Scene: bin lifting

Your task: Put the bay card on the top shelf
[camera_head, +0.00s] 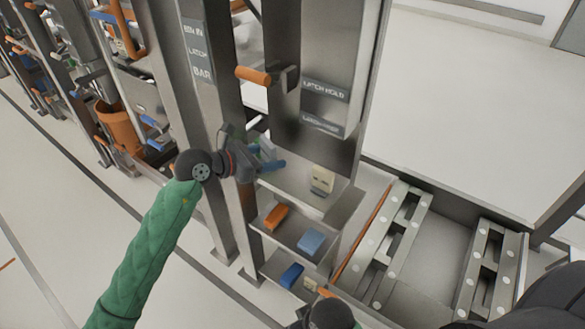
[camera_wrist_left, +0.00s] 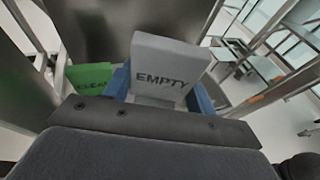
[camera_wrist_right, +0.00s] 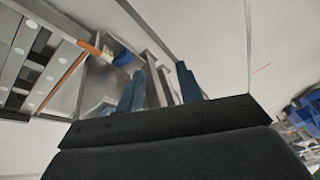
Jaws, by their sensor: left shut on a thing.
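My left gripper (camera_head: 268,162) is at the upper left of the small shelf stack, over the top shelf's left side. In the left wrist view it is shut on a grey card (camera_wrist_left: 166,68) reading EMPTY, apparently the bay card, between its blue fingers. The top shelf (camera_head: 300,193) bears a cream block (camera_head: 322,180) with dark marks towards its right side. From the head view I cannot tell whether the held card touches the shelf. My right gripper shows in the right wrist view (camera_wrist_right: 160,85), its blue fingers apart and nothing clearly between them.
A green card (camera_wrist_left: 90,77) stands left of the held card. The middle shelf holds an orange block (camera_head: 276,216) and a blue block (camera_head: 311,241); a lower shelf has a darker blue block (camera_head: 291,275). An orange handle (camera_head: 254,76) juts out above. Metal rails (camera_head: 400,240) lie right.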

